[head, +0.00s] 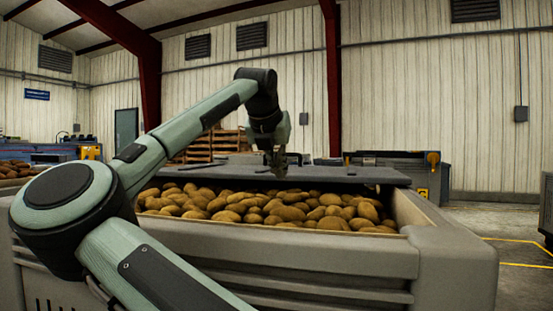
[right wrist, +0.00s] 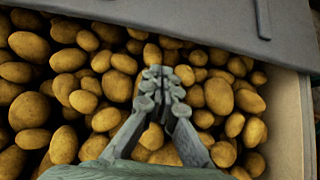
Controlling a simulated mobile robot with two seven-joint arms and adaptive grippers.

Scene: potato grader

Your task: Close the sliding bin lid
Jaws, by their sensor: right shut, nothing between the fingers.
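The large grey bin (head: 450,250) is full of brown potatoes (head: 270,208). The flat dark grey sliding lid (head: 340,175) covers the far part of the bin; the near part is uncovered. In the right wrist view the lid (right wrist: 190,16) crosses the top, with a raised bar (right wrist: 263,18) on it. My right gripper (head: 278,168) points down near the lid's front edge. In the right wrist view its closed, empty fingers (right wrist: 158,73) are over the potatoes (right wrist: 68,100), just short of the lid's edge. Any contact with the lid cannot be told. My left gripper is not in view.
The bin's side wall (right wrist: 288,120) runs along the right of the wrist view. Wooden pallets (head: 205,146) and a grey machine (head: 430,168) stand behind the bin. Another potato-filled container shows at the far left. Open floor (head: 515,270) lies to the right.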

